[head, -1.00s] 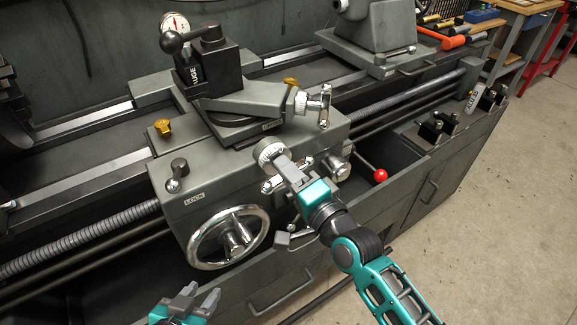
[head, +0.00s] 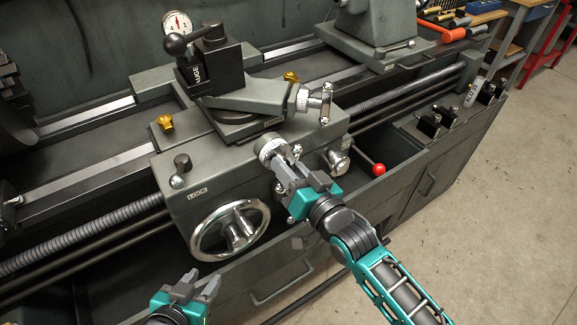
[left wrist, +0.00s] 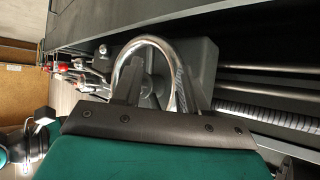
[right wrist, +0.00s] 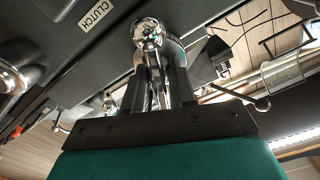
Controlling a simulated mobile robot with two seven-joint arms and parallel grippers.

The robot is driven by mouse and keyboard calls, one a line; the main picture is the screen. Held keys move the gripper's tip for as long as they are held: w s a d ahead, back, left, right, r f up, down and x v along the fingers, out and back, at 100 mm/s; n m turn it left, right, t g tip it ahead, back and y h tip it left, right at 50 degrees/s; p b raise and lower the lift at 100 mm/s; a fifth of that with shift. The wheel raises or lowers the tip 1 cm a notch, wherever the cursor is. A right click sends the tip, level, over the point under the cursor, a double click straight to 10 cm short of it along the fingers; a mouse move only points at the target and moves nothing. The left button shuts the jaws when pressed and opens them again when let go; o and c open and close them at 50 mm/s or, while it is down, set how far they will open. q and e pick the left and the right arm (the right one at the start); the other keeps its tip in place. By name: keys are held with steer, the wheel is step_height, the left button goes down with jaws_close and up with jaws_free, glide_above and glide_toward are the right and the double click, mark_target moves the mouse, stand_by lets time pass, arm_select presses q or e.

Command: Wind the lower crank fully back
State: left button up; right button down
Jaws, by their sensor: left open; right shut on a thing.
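The upper crank (head: 325,102) stands clear to the upper right. My left gripper (head: 202,284) is open and empty, below and apart from the handwheel. In the left wrist view, its fingers (left wrist: 146,85) show in front of the handwheel rim.
The chrome handwheel (head: 230,230) is left of and below the crank. A red-knobbed lever (head: 378,170) and a chrome knob (head: 338,163) are close to the right of my right gripper. A dial gauge (head: 176,23) stands on the tool post. The floor at right is clear.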

steer(key=shift+n, duration=2.3)
steer(key=c, duration=1.2)
jaws_free()
steer(key=shift+o, duration=0.2)
steer(key=v, duration=1.3)
